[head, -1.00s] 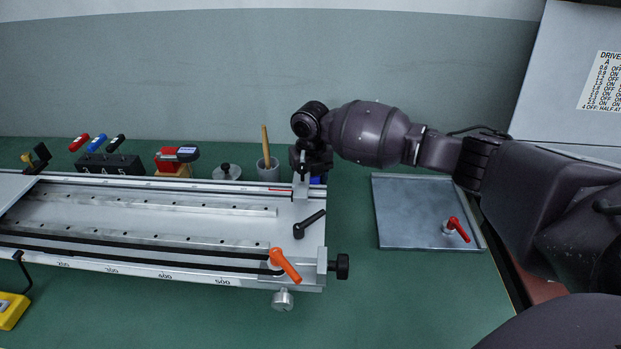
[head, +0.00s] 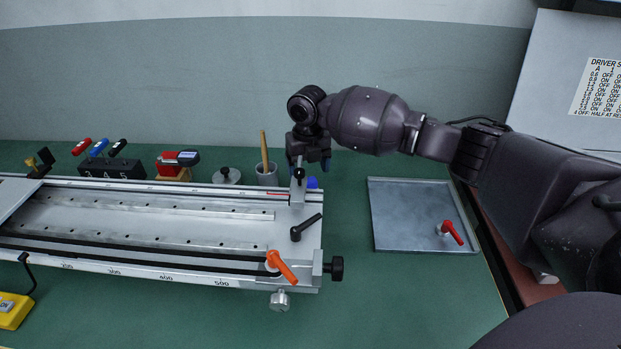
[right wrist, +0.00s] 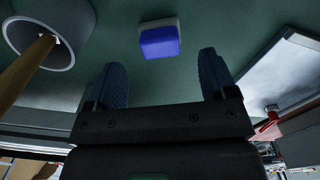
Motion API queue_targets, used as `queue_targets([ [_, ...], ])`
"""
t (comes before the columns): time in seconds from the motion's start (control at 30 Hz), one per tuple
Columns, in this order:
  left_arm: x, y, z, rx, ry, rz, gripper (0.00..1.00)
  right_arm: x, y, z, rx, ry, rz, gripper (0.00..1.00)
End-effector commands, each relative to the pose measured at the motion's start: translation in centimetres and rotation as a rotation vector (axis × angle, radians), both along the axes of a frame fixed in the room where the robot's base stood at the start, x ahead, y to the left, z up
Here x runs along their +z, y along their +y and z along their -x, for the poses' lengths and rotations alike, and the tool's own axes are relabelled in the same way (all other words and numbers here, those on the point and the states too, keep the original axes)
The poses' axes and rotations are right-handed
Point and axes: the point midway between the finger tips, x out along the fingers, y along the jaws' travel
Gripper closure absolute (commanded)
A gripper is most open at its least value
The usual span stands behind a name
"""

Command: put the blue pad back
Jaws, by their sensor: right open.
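The blue pad (head: 312,182) lies on the green bench behind the right end of the rail fixture, partly hidden by it in the head view. In the right wrist view the pad (right wrist: 160,42) is a small blue block with a pale layer along one side, on the green surface. My right gripper (head: 309,164) is above the pad in the head view, fingers apart and pointing down. In the right wrist view the gripper (right wrist: 163,70) is open with nothing between its fingers, and the pad shows beyond the fingertips. My left gripper is not in view.
A grey cup (head: 267,176) with a wooden handle stands just left of the pad; it looms close in the right wrist view (right wrist: 52,35). The long rail fixture (head: 150,232) fills the left front. A metal tray (head: 405,215) with a red-handled lever (head: 452,232) lies to the right.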

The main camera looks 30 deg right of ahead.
Motion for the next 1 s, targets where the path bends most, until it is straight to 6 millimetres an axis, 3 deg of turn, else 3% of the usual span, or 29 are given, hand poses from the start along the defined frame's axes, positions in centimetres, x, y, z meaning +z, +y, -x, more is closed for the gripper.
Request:
queue_targets([
  [0.03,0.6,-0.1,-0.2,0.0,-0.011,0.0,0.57,1.8,0.0,-0.1,0.0,-0.01,0.001,0.22],
  [0.1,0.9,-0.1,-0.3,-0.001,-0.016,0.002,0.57,3.1,0.0,-0.1,0.0,-0.008,0.0,0.22],
  [0.4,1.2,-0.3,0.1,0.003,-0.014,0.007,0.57,6.6,0.0,0.0,0.0,-0.004,0.0,0.22],
  [1.0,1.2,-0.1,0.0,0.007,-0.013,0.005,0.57,6.9,0.0,0.0,0.0,0.001,0.0,0.22],
])
